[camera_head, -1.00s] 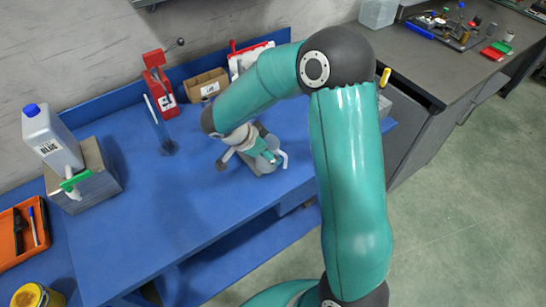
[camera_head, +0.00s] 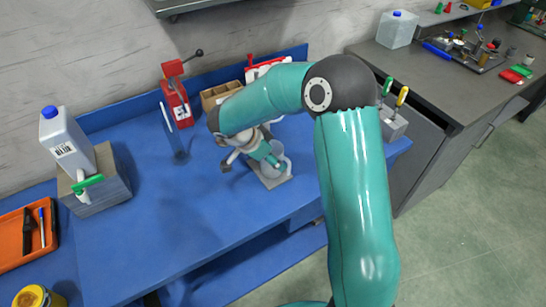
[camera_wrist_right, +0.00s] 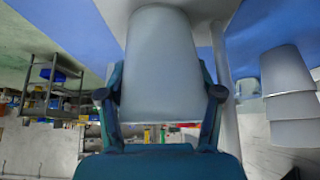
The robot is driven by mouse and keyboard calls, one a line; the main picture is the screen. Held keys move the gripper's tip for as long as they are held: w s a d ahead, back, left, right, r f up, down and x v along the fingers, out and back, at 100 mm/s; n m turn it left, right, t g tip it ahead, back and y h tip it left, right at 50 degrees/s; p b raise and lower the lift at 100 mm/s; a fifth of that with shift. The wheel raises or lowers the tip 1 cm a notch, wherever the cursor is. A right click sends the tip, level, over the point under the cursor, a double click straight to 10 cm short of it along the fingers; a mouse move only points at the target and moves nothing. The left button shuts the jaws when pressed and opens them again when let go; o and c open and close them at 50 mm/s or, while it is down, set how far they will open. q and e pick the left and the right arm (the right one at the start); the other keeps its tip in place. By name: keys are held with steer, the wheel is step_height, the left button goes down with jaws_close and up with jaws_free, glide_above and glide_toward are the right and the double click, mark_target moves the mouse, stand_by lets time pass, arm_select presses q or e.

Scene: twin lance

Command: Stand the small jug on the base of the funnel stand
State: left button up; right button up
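The small jug (camera_wrist_right: 160,65) is a smooth pale grey vessel filling the middle of the right wrist view. The fingers of my right gripper (camera_wrist_right: 160,95) lie against both its sides and appear shut on it. In the head view my right gripper (camera_head: 268,154) is low over the grey base of the funnel stand (camera_head: 277,183). The arm and fingers hide much of the stand and jug there. Whether the jug touches the base cannot be told. A pale upright post (camera_wrist_right: 226,110) is close beside the jug. My left gripper is not in view.
A red lever press (camera_head: 175,95), a cardboard box (camera_head: 213,94) and a thin blue upright (camera_head: 171,130) stand behind. A white bottle (camera_head: 68,140) on a grey block (camera_head: 105,190) and an orange tray (camera_head: 12,240) are at left. The front middle of the blue table is clear.

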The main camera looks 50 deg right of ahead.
steer(key=o, duration=0.4)
steer(key=shift+o, duration=0.2)
steer(key=v, duration=1.2)
